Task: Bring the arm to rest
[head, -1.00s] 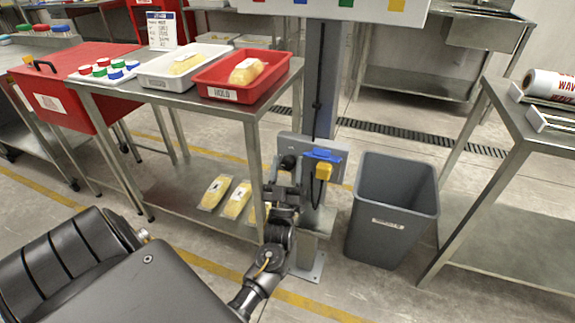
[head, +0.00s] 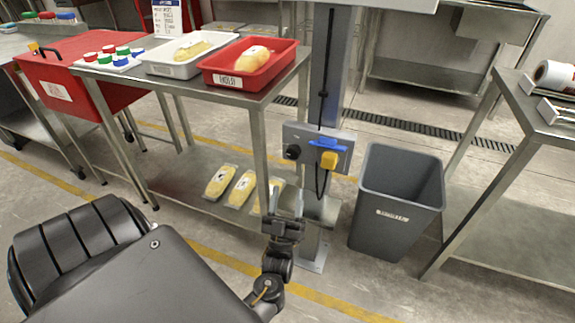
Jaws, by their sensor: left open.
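My left gripper (head: 286,206) is in the head view at the lower middle, on the end of my black arm. Its two pale fingers point up and away, parted, with nothing seen between them. It is in front of the steel post and the lower shelf, below the grey control panel (head: 304,147) with its black knob and its blue and yellow parts. It appears apart from the panel. My right gripper is not in the picture.
A steel table (head: 183,95) holds a red tray (head: 227,82) and a white tray (head: 157,68), each with a yellow pack. Several yellow packs lie on its lower shelf (head: 190,169). A grey bin (head: 393,218) stands right of the post. Open floor lies in front.

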